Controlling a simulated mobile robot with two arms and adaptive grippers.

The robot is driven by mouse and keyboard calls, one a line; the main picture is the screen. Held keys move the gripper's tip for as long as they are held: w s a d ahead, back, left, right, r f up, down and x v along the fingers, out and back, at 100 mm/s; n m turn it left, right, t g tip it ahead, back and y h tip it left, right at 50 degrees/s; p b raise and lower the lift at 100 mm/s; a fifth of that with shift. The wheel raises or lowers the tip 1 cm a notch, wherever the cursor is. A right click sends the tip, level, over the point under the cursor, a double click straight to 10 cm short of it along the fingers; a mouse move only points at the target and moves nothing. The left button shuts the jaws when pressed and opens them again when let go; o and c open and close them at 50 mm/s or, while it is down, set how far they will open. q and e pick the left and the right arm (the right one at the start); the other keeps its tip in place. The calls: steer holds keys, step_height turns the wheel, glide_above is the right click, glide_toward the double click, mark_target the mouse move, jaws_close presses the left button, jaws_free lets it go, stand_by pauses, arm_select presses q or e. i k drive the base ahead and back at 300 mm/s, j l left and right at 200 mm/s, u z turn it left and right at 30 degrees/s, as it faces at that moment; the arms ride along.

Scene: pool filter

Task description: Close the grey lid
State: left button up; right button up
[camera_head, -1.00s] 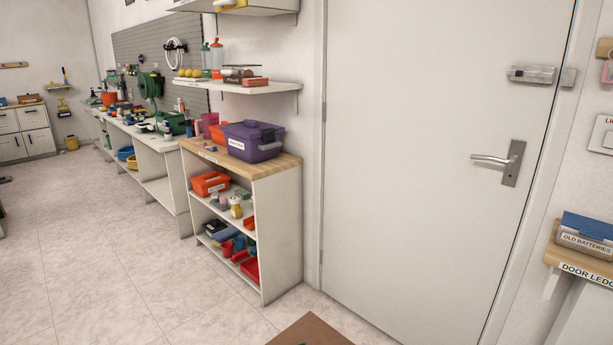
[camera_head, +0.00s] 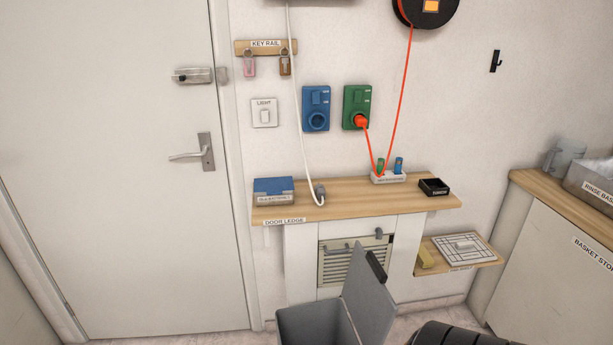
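A grey lid (camera_head: 368,298) stands open, tilted up, on the right side of a grey bin (camera_head: 312,325) at the bottom centre of the head view. A dark strip sits at the lid's upper right edge. The bin's lower part is cut off by the bottom of the picture. Neither of my grippers is in view.
Behind the bin is a white cabinet with a slatted vent (camera_head: 350,262) under the wooden door ledge (camera_head: 355,200). A black ribbed object (camera_head: 460,334) lies right of the bin. A low shelf (camera_head: 462,258) and a counter (camera_head: 560,192) stand at right, a closed door (camera_head: 110,160) at left.

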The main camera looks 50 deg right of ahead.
mark_target(373, 312)
steer(key=z, duration=2.15)
